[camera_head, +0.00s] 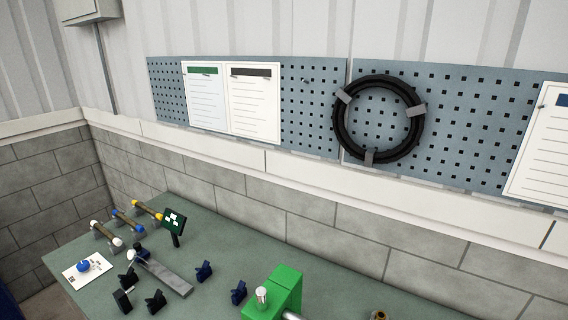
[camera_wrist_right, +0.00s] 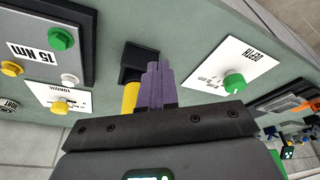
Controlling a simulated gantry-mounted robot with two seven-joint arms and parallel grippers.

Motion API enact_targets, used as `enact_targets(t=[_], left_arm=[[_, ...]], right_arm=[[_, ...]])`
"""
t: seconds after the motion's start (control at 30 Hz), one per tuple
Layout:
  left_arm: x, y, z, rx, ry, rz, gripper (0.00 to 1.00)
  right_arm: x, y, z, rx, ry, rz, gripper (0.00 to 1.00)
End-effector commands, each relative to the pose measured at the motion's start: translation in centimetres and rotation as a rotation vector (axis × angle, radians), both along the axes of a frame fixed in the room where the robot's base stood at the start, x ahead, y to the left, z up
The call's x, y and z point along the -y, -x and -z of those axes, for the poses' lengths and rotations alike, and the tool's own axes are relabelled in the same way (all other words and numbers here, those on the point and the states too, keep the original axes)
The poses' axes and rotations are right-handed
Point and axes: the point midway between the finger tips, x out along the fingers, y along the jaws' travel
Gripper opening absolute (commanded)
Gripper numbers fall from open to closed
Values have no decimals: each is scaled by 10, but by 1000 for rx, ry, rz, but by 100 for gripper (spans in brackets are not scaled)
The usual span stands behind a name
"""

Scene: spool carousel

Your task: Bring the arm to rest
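My right gripper (camera_wrist_right: 159,76) shows in the right wrist view. Its dark body fills the lower middle and its purple fingers point up the picture. The fingers are together with no gap that I can see, and nothing shows between them. They appear just right of a yellow cylinder (camera_wrist_right: 130,96) that ends at a black block (camera_wrist_right: 140,60); whether they touch it I cannot tell. Neither arm shows in the head view, and my left gripper is in neither view.
The green bench (camera_head: 218,236) carries several small dark clips, a green block (camera_head: 287,285) and several rods on supports at its left. In the wrist view, white cards with coloured knobs, including a DEPTH card (camera_wrist_right: 258,58), and a grey 15 NM plate (camera_wrist_right: 88,17) lie around the gripper.

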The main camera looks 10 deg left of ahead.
Motion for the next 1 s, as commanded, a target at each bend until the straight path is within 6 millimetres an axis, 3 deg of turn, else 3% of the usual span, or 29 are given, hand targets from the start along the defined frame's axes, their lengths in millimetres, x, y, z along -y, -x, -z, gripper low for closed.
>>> enact_targets(t=[0.03, 0.3, 0.5, 0.67, 1.0], left_arm=[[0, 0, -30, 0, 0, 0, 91], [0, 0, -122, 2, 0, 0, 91], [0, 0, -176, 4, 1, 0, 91], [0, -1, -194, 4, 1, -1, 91], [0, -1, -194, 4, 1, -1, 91]], right_arm=[[0, 0, -30, 1, -1, 1, 0], [-1, 0, -122, 3, -3, 1, 0], [-1, -1, -176, 5, -2, 0, 0], [0, 0, -195, 4, 2, -1, 0], [0, 0, -195, 4, 2, -1, 0]])
